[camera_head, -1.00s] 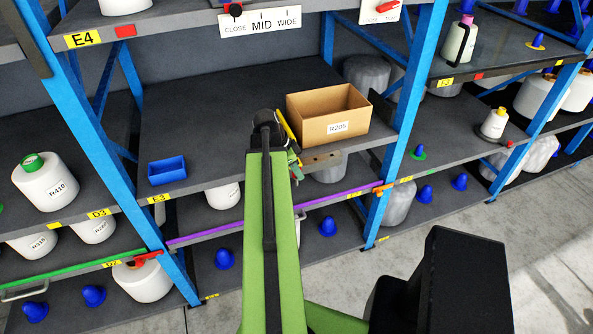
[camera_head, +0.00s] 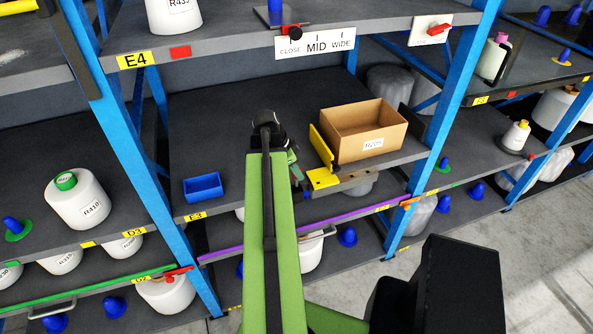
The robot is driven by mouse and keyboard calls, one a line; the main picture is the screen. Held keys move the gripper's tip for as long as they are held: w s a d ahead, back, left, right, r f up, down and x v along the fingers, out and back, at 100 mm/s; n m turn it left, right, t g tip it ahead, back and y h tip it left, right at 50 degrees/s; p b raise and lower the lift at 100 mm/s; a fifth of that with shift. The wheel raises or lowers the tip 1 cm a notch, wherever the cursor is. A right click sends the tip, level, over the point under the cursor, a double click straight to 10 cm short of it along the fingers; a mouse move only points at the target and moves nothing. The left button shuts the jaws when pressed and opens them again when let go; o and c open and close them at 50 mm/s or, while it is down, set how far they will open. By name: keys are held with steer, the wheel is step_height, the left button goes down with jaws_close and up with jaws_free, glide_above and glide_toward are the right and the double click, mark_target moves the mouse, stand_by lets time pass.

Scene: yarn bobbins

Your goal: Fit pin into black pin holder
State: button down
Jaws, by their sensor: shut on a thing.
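My green arm runs up the middle of the view, and its black joint (camera_head: 268,130) stands in front of the middle shelf. My gripper (camera_head: 298,176) shows only partly, as a small dark piece just right of the arm. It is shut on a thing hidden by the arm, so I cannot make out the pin. A yellow upright plate and a yellow bracket (camera_head: 322,179) stand just right of the gripper at the shelf edge. I cannot tell for sure which part is the black pin holder; a dark upright piece (camera_head: 413,126) stands right of the cardboard box.
The cardboard box (camera_head: 365,134) and a blue tray (camera_head: 203,187) stand on the middle shelf (camera_head: 225,120). Blue posts (camera_head: 443,80) flank it. Above hangs a CLOSE MID WIDE plate (camera_head: 316,47) with a black and red knob. White bobbins (camera_head: 80,200) stand left. Bare floor lies at lower right.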

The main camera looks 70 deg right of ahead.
mark_target(296, 186)
steer(key=shift+w+f, duration=0.15)
steer(key=shift+f+b, duration=0.35)
steer(key=shift+b, duration=0.2)
steer(key=shift+f+b, duration=2.05)
steer(key=shift+f, duration=0.05)
steer(key=shift+f+b, duration=0.3)
steer(key=shift+f, duration=0.05)
steer(key=c, duration=1.1)
jaws_free()
steer(key=shift+r, duration=0.1)
